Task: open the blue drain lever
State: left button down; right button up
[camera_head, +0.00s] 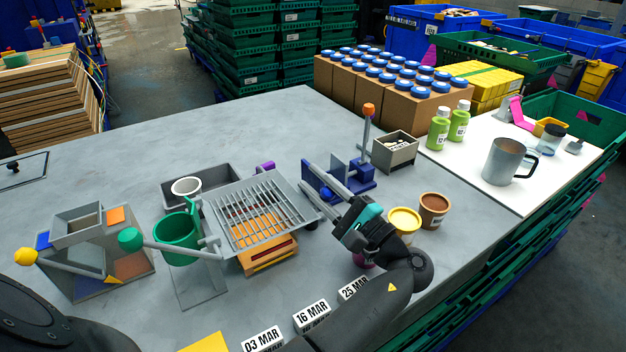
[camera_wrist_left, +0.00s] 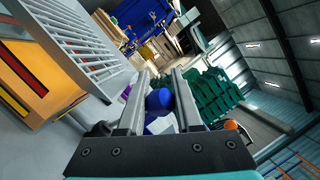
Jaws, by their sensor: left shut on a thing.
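The blue drain lever's round knob (camera_head: 326,193) shows between the fingers of my left gripper (camera_head: 306,173), beside a blue fixture (camera_head: 357,173). In the left wrist view the blue knob (camera_wrist_left: 159,100) sits between the two grey fingers (camera_wrist_left: 158,92), which are shut on it. The lever's shaft is mostly hidden by the fingers. My right gripper is in neither view.
A slatted grill tray (camera_head: 262,212) stands just left of the left gripper. An orange-topped post (camera_head: 368,125) rises behind it, next to a grey bin (camera_head: 394,152). A yellow tub (camera_head: 404,221) and a brown tub (camera_head: 432,208) stand close to the right. The back of the table is clear.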

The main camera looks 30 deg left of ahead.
pick_arm(q)
jog(key=shift+w+d+r, duration=0.15)
jog(key=shift+d+r, duration=0.2)
jog(key=shift+r, duration=0.1)
jog(key=c, duration=0.7)
grip_release()
jog(key=shift+d, duration=0.2)
jog(key=shift+o, duration=0.6)
jog(key=shift+a+f, duration=0.1)
jog(key=shift+a, duration=0.2)
